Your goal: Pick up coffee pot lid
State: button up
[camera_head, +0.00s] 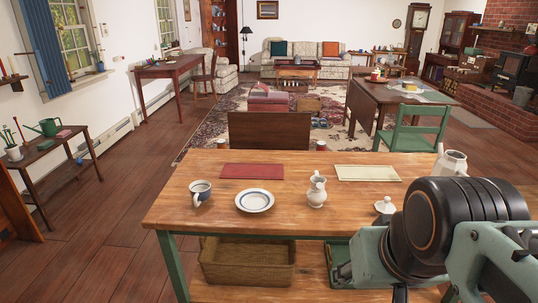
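A small white lid (385,207) with a knob on top lies on the right part of the wooden table (225,210), close to my arm. A white coffee pot (452,161) stands behind it to the right, partly hidden by my arm. A white pitcher (317,191) stands left of the lid. My arm fills the lower right, its large black joint just right of the lid. I cannot make out my gripper's fingers in this view. Nothing is seen holding the lid.
A white and blue mug (201,193) and a blue-rimmed plate (255,200) are on the left half of the table. A red mat (252,170) and a cream mat (367,172) lie at the back. A wicker basket (247,270) sits on the lower shelf.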

aim_at(384, 206)
jog(key=l+z, duration=0.2)
jog(key=z, duration=0.3)
jog(key=i+l+z, duration=0.2)
jog(key=i, duration=0.25)
jog(key=i+l+z, duration=0.15)
jog(key=i, duration=0.3)
jog(key=i+z, duration=0.2)
jog(key=i, duration=0.05)
